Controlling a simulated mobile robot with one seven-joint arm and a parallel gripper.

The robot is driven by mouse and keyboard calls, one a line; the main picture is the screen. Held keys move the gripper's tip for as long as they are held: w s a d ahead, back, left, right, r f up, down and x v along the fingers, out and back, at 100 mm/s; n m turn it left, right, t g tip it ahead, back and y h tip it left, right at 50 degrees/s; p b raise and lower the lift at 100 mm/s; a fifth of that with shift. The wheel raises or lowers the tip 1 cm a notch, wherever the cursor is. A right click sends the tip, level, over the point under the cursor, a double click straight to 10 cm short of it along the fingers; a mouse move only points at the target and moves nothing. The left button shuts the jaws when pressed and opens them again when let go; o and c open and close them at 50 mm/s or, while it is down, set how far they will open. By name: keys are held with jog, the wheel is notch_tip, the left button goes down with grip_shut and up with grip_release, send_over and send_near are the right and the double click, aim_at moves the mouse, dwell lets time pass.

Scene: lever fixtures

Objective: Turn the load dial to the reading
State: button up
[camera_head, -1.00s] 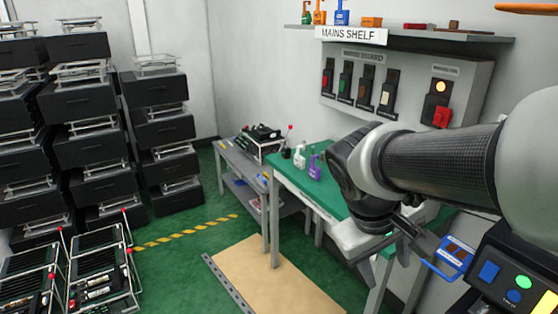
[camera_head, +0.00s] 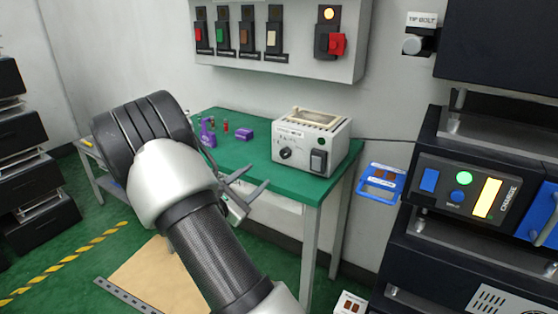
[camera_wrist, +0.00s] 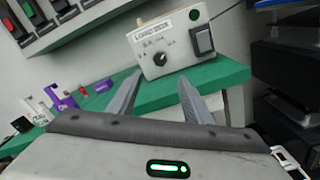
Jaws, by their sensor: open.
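The load box (camera_head: 311,141) is a pale metal box on the green-topped table (camera_head: 222,160). Its front carries a black dial knob (camera_head: 285,154) and a dark rocker switch (camera_head: 318,161). In the wrist view the label on the box (camera_wrist: 172,45) reads LOAD BOX, and the dial (camera_wrist: 160,59) has small marks above it, too small to read. My gripper (camera_head: 250,180) is open and empty, in front of the table edge and short of the box. In the wrist view its fingertips (camera_wrist: 160,78) are spread below the box, apart from the dial.
Purple items (camera_head: 244,134) and small bottles stand at the table's left. A wall panel (camera_head: 278,65) with several switches and a red knob hangs above.

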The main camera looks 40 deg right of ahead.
aim_at(284, 154)
jog(key=b+x, duration=0.2)
jog(key=x, duration=1.3)
jog(key=shift+d, duration=0.2)
jog(key=shift+c, duration=0.3)
jog(key=c, duration=1)
